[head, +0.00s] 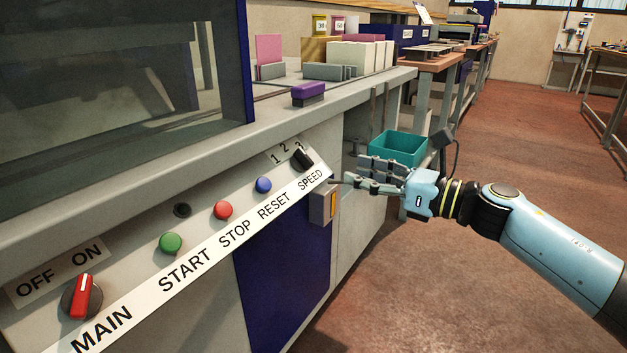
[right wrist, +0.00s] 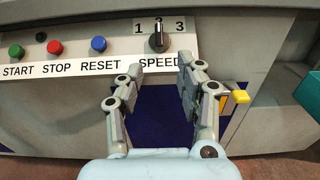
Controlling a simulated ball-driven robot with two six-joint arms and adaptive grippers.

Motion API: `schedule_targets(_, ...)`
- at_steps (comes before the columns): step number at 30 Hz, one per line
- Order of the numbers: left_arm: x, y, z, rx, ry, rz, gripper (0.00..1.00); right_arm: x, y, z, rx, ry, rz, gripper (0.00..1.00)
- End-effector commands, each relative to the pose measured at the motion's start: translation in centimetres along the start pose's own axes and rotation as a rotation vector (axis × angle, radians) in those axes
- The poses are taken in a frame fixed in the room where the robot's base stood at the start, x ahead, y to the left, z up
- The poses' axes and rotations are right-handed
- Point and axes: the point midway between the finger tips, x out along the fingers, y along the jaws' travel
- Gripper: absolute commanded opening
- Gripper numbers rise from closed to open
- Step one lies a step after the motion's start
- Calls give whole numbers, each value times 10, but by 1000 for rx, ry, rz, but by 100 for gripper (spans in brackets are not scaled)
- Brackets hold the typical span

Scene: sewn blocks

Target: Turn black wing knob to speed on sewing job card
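The black wing knob (head: 302,158) sits on the sloped panel at the SPEED label, under the digits 1, 2 and 3. In the right wrist view the knob (right wrist: 159,41) stands upright, with its upper end at the 2. My right gripper (head: 350,170) is to the right of the knob in the head view, apart from it. In the right wrist view its two fingers (right wrist: 160,68) are spread with nothing between them, and the knob lies just beyond the tips. I cannot make out a readable sewing job card. My left gripper is not in view.
The panel also carries a red MAIN knob (head: 82,296), a green START button (head: 170,243), a red STOP button (head: 223,210) and a blue RESET button (head: 263,185). A grey box with a yellow switch (head: 333,204) is below the gripper. A teal bin (head: 398,147) stands behind it.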

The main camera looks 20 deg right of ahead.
Motion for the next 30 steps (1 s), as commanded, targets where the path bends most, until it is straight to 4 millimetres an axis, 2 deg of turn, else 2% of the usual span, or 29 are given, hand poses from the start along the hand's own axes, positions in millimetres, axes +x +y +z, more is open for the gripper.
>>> schedule_targets(4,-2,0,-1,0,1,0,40,23,1,5,-12,-6,4,37)
schedule_targets(9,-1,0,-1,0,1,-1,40,58,1,5,-7,-7,3,37)
schedule_targets(15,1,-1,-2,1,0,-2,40,91,1,3,-6,-4,2,37)
schedule_targets(21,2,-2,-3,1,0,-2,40,104,1,2,-5,-2,2,37)
schedule_targets(28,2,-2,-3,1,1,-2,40,104,1,2,-6,-1,2,37)
schedule_targets(30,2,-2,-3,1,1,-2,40,104,1,3,-6,-1,2,30)
